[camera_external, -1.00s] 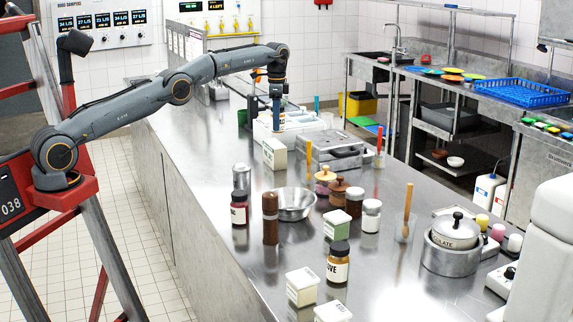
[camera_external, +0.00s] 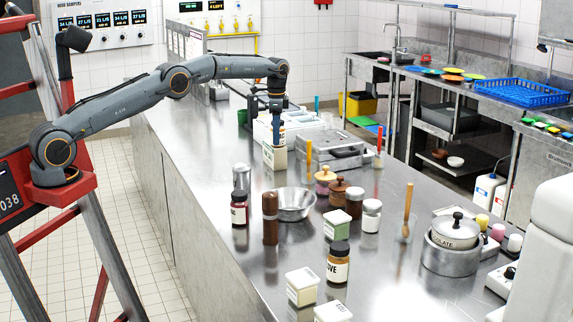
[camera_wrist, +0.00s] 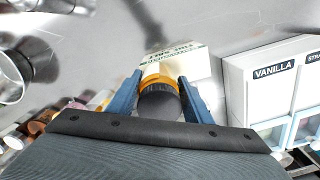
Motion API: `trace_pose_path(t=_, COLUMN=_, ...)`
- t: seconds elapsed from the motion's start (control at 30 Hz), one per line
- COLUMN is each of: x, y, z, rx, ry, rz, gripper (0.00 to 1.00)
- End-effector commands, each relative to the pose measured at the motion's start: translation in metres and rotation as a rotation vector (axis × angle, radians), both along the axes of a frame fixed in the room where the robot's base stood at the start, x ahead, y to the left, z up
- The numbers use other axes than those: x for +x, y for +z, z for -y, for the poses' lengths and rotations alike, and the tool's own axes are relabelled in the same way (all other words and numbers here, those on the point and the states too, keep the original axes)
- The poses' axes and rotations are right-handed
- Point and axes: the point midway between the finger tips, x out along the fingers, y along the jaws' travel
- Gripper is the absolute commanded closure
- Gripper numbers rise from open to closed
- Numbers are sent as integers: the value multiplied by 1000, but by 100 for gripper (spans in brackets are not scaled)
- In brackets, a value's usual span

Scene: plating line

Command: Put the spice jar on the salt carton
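My gripper (camera_external: 276,119) is shut on the spice jar (camera_external: 275,138), which has a dark lid and an orange band. In the wrist view my gripper's blue fingers (camera_wrist: 160,92) stand on both sides of the jar (camera_wrist: 159,103). The white salt carton (camera_external: 274,159) stands on the steel counter directly below the jar in the external view. Its lettered face shows beyond the jar in the wrist view (camera_wrist: 192,62). The jar looks upright. Its base is close to the carton's top; I cannot tell whether they touch.
A white unit marked VANILLA (camera_wrist: 272,85) stands right of the jar in the wrist view. A grey case (camera_external: 329,150) is right of the carton. A steel bowl (camera_external: 296,208) and several jars stand nearer the camera. The counter (camera_external: 205,150) left of the carton is clear.

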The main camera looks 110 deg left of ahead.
Motion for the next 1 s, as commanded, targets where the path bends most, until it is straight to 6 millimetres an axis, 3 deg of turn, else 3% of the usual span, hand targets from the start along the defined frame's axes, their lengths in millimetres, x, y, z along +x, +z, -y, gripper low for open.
trace_pose_path(t=0.1, x=0, y=0, z=0, rx=0, ry=0, rz=0, gripper=37)
trace_pose_path(t=0.47, x=0, y=5, z=0, rx=1, ry=0, rz=1, gripper=37)
trace_pose_path(t=0.8, x=1, y=53, z=-1, rx=4, ry=0, rz=2, gripper=37)
trace_pose_path(t=1.0, x=-1, y=70, z=-1, rx=0, ry=0, rz=0, gripper=37)
